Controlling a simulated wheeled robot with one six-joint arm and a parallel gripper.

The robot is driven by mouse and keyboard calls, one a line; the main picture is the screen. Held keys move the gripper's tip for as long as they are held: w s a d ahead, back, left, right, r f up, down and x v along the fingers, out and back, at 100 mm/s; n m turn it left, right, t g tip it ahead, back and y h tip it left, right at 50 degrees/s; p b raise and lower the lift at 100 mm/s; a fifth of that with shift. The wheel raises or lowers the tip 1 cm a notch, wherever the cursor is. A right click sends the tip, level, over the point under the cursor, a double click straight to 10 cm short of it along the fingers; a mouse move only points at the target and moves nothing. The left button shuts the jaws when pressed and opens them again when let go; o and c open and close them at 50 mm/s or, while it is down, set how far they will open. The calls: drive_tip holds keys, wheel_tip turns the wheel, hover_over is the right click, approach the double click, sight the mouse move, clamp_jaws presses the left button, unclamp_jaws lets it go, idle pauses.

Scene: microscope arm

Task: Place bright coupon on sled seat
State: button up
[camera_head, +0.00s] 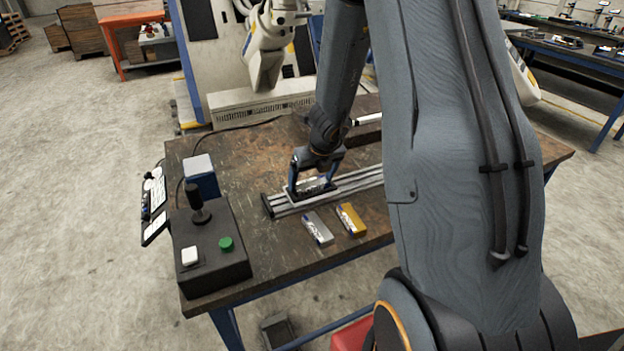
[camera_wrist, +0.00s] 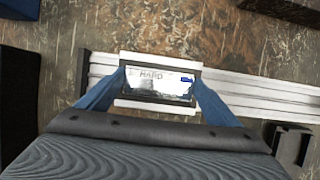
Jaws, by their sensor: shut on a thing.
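My gripper (camera_head: 313,185) is shut on a shiny, silvery coupon (camera_wrist: 158,84) marked HARD, with one blue finger at each end. The coupon lies within the dark-framed seat of the pale sled (camera_wrist: 160,57), which sits on the grey rail (camera_head: 362,183); the rail also shows in the wrist view (camera_wrist: 270,90). The coupon looks level and lined up with the seat; I cannot tell whether it rests fully on the bottom. Two other coupons, a silver one (camera_head: 318,229) and a gold one (camera_head: 350,219), lie on the table in front of the rail.
A black control box (camera_head: 210,250) with a joystick and buttons stands at the table's left front. A blue box with a pale top (camera_head: 200,177) is behind it. A dark block (camera_wrist: 290,143) sits near the rail in the wrist view. The table's front middle is bare.

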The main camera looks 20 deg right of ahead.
drive_tip(key=shift+f, duration=0.15)
drive_tip(key=o, duration=1.2)
drive_tip(key=p+v, duration=0.8)
drive_tip(key=v, duration=0.4)
drive_tip(key=s+a+r+m, duration=0.3)
drive_tip(key=s+a+m, duration=0.1)
drive_tip(key=m, duration=0.8)
drive_tip(key=s+a+r+m+g, duration=0.1)
drive_tip(key=s+a+r+m, duration=0.2)
drive_tip(key=s+m, duration=0.4)
drive_tip(key=s+a+r+m+g, duration=0.1)
drive_tip(key=s+a+r+m, duration=0.2)
drive_tip(key=m, duration=1.4)
drive_tip(key=s+a, duration=0.1)
drive_tip(key=s, duration=0.2)
drive_tip(key=shift+s+a, duration=0.2)
drive_tip(key=shift+a, duration=0.2)
